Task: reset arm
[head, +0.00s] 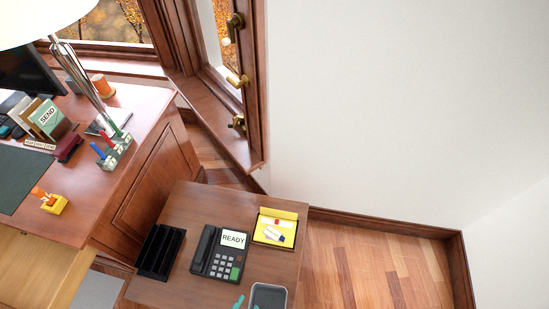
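My gripper and arm do not show in the head view, so I cannot see whether the gripper is open or holds anything. The task line names no other object. A small side table (200,209) stands in the lower middle. On it are a black desk phone (218,256) with a READY sign (233,240), a yellow box (281,213) with small items in it, and a black slotted rack (160,250) at its left edge. A dark grey tray (269,289) and a teal object (238,302) are cut off at the bottom.
A large wooden desk (85,212) at left carries a lamp (89,85), a monitor (31,72), a SEND sign (46,116) and a yellow holder (53,204). An open window sash (222,122) juts out behind the side table. Wooden floor (375,265) at right is clear, bounded by a white wall (400,110).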

